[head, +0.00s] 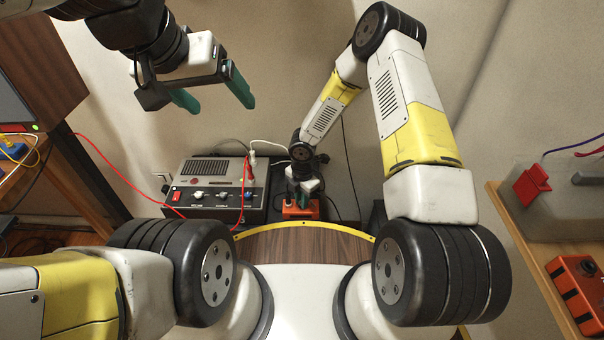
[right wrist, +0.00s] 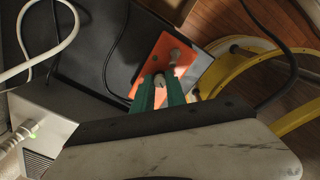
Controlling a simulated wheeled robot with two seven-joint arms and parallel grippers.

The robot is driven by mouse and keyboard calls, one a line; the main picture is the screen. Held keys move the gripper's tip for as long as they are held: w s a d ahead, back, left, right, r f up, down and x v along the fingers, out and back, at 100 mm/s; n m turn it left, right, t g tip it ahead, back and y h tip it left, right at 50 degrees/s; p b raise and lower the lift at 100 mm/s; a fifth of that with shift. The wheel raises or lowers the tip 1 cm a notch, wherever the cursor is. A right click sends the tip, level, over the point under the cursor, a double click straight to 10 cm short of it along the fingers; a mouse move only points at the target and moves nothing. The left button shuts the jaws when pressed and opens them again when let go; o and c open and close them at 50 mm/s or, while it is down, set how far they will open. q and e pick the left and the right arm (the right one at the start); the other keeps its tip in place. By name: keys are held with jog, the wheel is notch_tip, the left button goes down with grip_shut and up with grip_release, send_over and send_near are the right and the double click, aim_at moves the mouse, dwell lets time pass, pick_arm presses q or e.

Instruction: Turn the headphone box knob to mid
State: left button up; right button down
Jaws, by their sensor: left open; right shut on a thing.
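The small orange box (head: 300,209), which I take for the headphone box, stands on a dark surface beside the grey device in the head view. It also shows in the right wrist view (right wrist: 148,66). My right gripper (head: 304,194) reaches down onto it. In the right wrist view its green fingers (right wrist: 159,88) are shut on a small grey knob (right wrist: 159,79) on the box's face. The knob's pointer setting cannot be read. A second grey fitting (right wrist: 175,54) sits on the box beyond the fingers. My left gripper (head: 213,98) is open and empty, high at the upper left.
A grey device (head: 210,186) with several knobs and a red switch stands left of the box. A white cable (head: 268,143) and a red cable (head: 112,166) run around it. A yellow-edged curved rim (head: 305,227) lies in front. Another orange unit (head: 578,284) is at far right.

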jog(key=m, duration=0.5)
jog(key=shift+m, duration=0.3)
jog(key=m, duration=0.5)
jog(key=shift+m, duration=0.3)
jog(key=c, duration=1.3)
grip_release()
jog(key=shift+c, duration=0.2)
jog(key=shift+r, duration=0.1)
jog(key=r, duration=0.7)
jog(key=shift+s+r, duration=0.2)
jog(key=shift+r, duration=0.1)
